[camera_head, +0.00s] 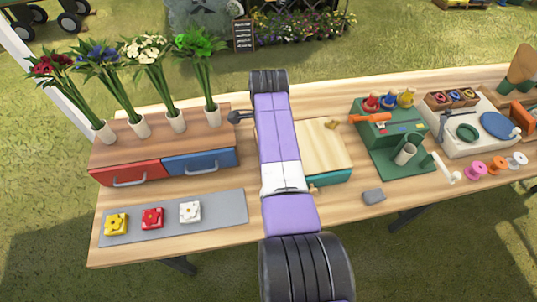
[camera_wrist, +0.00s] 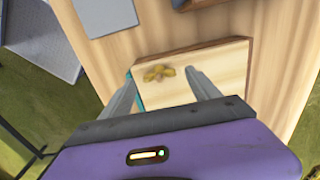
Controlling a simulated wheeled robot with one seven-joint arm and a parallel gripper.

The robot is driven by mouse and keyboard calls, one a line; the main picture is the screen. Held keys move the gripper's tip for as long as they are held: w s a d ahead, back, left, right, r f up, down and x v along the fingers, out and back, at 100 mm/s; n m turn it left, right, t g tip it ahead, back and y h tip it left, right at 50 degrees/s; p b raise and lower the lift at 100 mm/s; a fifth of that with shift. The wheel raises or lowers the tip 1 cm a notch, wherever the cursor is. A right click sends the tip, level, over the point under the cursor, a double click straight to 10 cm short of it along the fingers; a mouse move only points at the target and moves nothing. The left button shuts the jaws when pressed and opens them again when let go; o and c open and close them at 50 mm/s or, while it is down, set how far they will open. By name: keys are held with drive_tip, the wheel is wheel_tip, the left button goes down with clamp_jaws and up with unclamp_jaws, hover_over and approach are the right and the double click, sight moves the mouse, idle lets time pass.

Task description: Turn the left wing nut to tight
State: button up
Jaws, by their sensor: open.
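The flower press has a pale wooden top board (camera_head: 325,148) over a teal base (camera_head: 335,178) and stands at the middle of the table. One brass wing nut (camera_head: 332,124) shows at its far edge in the head view; my arm covers the left part of the press there. In the wrist view the board (camera_wrist: 225,65) lies below my gripper (camera_wrist: 162,76), whose two fingers are apart and empty. A brass wing nut (camera_wrist: 160,73) appears between the fingertips, not gripped. Whether the fingers reach down to its height I cannot tell. My fingertips are hidden in the head view.
Left of my arm are vases of flowers (camera_head: 138,126), red (camera_head: 125,173) and blue (camera_head: 200,160) drawers, and a grey mat (camera_head: 225,208) with flower tiles. A green stand (camera_head: 385,130) is close on the right. A grey block (camera_head: 373,196) lies near the front edge.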

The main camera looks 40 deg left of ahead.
wheel_tip(320, 180, up, 7)
drive_tip(key=shift+r+b, duration=0.2)
drive_tip(key=shift+b, duration=0.2)
idle(0.4)
